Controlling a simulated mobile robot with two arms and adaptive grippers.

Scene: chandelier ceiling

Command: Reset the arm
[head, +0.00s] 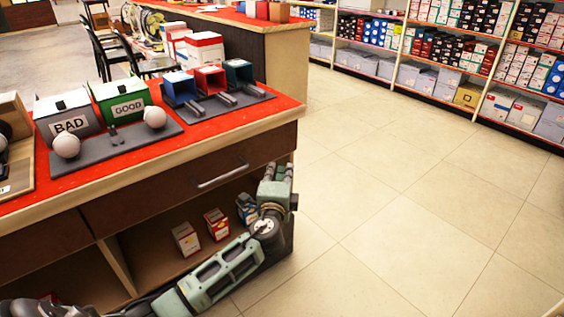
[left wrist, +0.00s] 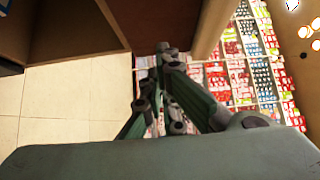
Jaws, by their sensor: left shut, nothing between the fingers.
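My left arm comes in from the lower left in the head view and reaches along the front of the red-topped counter (head: 200,160). My left gripper (head: 277,180) is at the counter's right front corner, below the counter top and to the right of the drawer handle. In the left wrist view my left gripper (left wrist: 165,55) is shut, with its fingers together and nothing between them. My right gripper is in neither view.
The open shelf under the counter holds a white-red box (head: 186,239), a red box (head: 217,224) and a blue box (head: 247,209), close to my left forearm. The GOOD bin (head: 122,100) and BAD bin (head: 68,117) stand on top. The tiled floor (head: 400,200) at right is clear.

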